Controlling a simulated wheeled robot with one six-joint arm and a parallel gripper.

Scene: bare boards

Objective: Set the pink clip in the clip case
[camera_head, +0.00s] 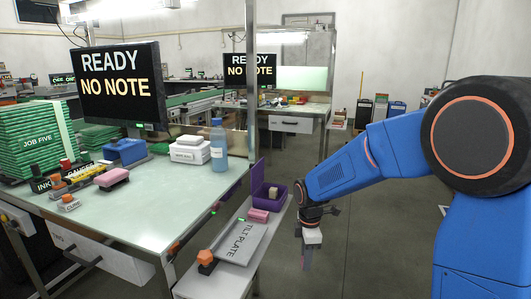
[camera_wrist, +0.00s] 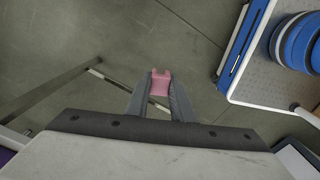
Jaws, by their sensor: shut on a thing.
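My gripper (camera_head: 308,262) hangs pointing down over the floor, just right of the side shelf and apart from it. In the wrist view its two fingers (camera_wrist: 160,90) are shut on the pink clip (camera_wrist: 160,82), which shows between their tips. In the head view the clip cannot be made out. An open purple case (camera_head: 283,200), which looks like the clip case, stands on the shelf to the left of my gripper, lid raised. A beige block (camera_head: 273,192) is inside it.
A pink block (camera_head: 258,215) lies on the shelf in front of the purple case. The grey tilt plate (camera_head: 238,241) and an orange knob (camera_head: 206,258) are nearer. A workbench (camera_head: 160,210) with a blue bottle (camera_head: 218,150) stands left. Floor around my gripper is clear.

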